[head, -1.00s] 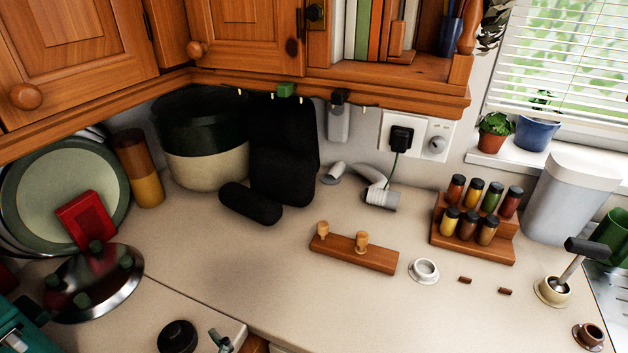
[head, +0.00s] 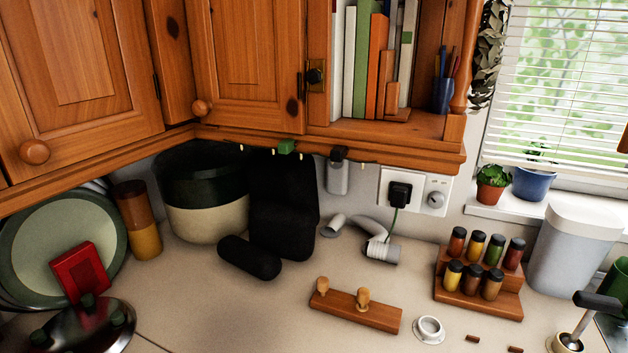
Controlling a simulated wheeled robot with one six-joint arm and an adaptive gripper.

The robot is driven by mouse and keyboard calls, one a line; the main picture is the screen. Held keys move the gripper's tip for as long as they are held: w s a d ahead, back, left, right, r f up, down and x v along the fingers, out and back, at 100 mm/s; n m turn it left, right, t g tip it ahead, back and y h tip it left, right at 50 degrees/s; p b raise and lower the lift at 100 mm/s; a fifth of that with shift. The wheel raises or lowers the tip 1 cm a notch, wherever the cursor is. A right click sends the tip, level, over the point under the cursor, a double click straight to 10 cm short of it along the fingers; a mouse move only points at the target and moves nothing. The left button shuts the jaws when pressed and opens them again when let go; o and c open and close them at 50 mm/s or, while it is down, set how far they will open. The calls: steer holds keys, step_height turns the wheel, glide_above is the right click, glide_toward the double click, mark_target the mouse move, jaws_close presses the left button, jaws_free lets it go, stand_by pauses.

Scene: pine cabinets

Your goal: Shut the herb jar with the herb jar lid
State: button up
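I cannot pick out with certainty which thing is the herb jar or its lid. Several small jars with dark caps stand in a stepped wooden rack (head: 478,302) on the right of the counter; one has green contents (head: 493,250). A small white ring-shaped vessel (head: 429,329) sits on the counter left of the rack's front. A wooden bar with two light wooden knobs (head: 355,310) lies further left. My gripper is not in view.
A dark-and-cream pot (head: 205,205), black objects (head: 249,257) and a brown cylinder (head: 138,220) line the back. Wooden cabinets (head: 250,65) overhang the counter. A pale bin (head: 577,250) stands right. The counter's middle (head: 240,310) is clear.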

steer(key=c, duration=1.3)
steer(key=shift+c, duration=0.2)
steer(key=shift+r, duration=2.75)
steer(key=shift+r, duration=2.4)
